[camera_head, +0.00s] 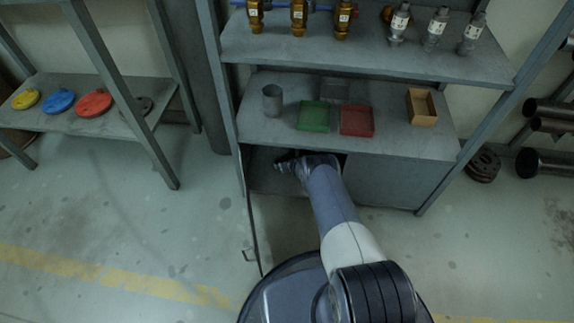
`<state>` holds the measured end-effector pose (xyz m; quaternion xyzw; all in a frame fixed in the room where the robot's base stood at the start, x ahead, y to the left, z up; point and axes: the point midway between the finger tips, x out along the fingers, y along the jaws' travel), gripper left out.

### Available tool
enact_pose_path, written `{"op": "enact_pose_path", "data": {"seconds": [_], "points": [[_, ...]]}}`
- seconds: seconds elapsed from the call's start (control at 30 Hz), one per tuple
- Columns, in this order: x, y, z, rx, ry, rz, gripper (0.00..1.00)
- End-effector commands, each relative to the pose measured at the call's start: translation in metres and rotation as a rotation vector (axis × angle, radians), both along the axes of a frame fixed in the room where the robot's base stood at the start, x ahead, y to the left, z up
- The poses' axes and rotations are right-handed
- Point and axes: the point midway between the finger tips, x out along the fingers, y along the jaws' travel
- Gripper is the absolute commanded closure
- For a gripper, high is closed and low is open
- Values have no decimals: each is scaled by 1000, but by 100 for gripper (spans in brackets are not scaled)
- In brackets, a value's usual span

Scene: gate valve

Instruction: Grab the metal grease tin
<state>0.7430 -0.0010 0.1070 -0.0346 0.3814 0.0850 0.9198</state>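My arm reaches forward into the open left side of the cabinet (395,182) under the shelf. My gripper (284,162) is at the opening, dark and small, just below the shelf's front edge; whether its fingers are open or shut cannot be made out. No tin can be clearly seen at the gripper; the cabinet's inside is dark and partly hidden by the shelf and my arm. A plain grey metal cylinder (272,102) stands upright on the shelf above, apart from my gripper; I cannot tell whether it is the grease tin.
The cabinet door (254,225) stands open at the left of my arm. The shelf (385,145) above holds a green tray (314,117), a red tray (357,121) and a cardboard box (421,108). Brass and steel valves (299,17) stand higher up. Floor is free at left.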

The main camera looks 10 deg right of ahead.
Motion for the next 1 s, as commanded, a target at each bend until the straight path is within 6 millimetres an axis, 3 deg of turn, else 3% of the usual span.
{"op": "enact_pose_path", "data": {"seconds": [0.43, 1.0], "points": [[4, 0, -3, -1, -1, -2, 10], [4, 0, -3, -1, 0, -2, 57]]}}
